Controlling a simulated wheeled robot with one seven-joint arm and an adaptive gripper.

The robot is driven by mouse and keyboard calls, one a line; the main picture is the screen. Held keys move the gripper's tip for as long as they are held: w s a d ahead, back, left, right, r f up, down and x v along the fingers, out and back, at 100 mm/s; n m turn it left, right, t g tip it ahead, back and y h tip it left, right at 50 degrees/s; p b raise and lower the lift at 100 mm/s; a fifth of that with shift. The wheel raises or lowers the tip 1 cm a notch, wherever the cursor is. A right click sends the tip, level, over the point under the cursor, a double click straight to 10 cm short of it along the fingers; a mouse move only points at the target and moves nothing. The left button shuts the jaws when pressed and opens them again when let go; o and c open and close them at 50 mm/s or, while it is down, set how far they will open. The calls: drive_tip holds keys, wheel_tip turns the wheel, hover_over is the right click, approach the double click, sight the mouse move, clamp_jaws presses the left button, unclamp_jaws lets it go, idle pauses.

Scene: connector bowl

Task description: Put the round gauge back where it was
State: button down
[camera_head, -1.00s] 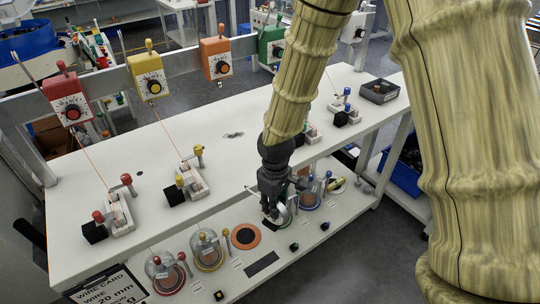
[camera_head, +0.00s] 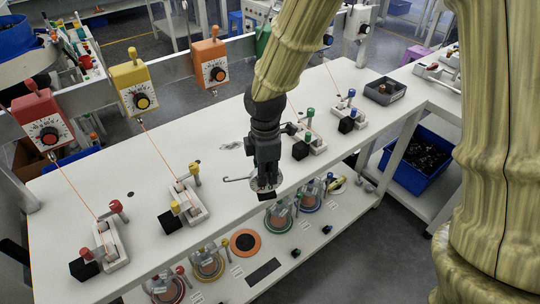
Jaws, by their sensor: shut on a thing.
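My gripper (camera_head: 264,178) hangs fingers-down over the front part of the white worktable (camera_head: 150,165). It is shut on a small, pale round thing (camera_head: 256,184), mostly hidden by the fingers; I take it for the round gauge. A thin grey hooked bar (camera_head: 238,179) sticks out to the left beside it, and a black piece shows below. On the lower shelf, an orange round pad with a dark centre (camera_head: 245,242) lies bare. Round stands with clear parts sit on red (camera_head: 167,292), yellow (camera_head: 208,268), green (camera_head: 279,221) and blue (camera_head: 309,203) bases.
White fixtures with black blocks (camera_head: 185,208) stand on the table. A dark tray (camera_head: 384,91) is at the back right.

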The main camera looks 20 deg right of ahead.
drive_tip(key=shift+w+d+f+p, duration=0.75)
drive_tip(key=shift+w+p, duration=0.1)
drive_tip(key=shift+w, duration=0.8)
drive_tip(key=shift+w+d+f+p, duration=0.8)
drive_tip(key=shift+w+p, duration=0.1)
drive_tip(key=shift+w, duration=0.8)
drive_tip(key=shift+w+d+f+p, duration=0.75)
drive_tip(key=shift+w+p, duration=0.1)
drive_tip(key=shift+w, duration=0.8)
drive_tip(key=shift+f, duration=0.15)
drive_tip(key=c, duration=1.3)
unclamp_jaws()
drive_tip(key=shift+r+b, duration=2.05)
drive_tip(key=shift+r, duration=4.15)
